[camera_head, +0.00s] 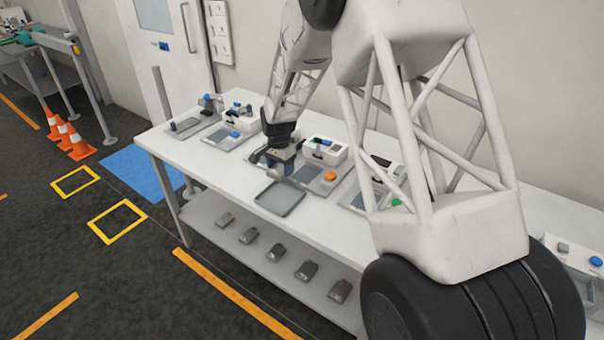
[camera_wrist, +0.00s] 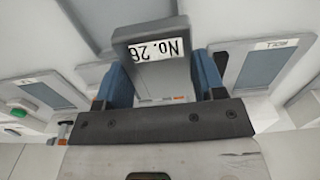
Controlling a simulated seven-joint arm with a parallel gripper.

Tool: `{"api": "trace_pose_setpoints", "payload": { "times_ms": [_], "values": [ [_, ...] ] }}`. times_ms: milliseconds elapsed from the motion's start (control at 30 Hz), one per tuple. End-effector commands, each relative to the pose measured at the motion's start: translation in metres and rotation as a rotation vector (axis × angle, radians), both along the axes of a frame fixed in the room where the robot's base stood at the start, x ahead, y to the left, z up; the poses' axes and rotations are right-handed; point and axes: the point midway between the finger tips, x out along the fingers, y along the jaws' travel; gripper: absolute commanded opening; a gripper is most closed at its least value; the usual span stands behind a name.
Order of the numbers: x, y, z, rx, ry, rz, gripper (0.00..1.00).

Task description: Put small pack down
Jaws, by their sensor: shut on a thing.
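The small pack (camera_wrist: 148,42) is a dark grey block with a white label reading "No. 26", upside down in the wrist view. My gripper (camera_wrist: 160,82) is shut on it, with a blue finger on each side. In the head view my gripper (camera_head: 284,155) is over the white table (camera_head: 172,150), behind an empty grey tray (camera_head: 280,197). The pack is mostly hidden there by the gripper, and I cannot tell whether it touches anything below.
White stations with grey pads stand along the table, one with an orange button (camera_head: 330,176). Several dark packs (camera_head: 276,252) lie on the lower shelf. Orange cones (camera_head: 77,142) stand on the floor at left. The door (camera_head: 160,45) is behind.

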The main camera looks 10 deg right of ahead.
Motion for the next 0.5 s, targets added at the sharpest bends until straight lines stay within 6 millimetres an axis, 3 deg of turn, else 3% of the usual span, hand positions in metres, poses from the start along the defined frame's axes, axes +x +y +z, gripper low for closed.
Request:
{"api": "trace_pose_setpoints", "payload": {
  "times_ms": [500],
  "values": [
    [-0.088,-0.075,0.003,0.0,0.0,-0.002,0.36]
  ]
}}
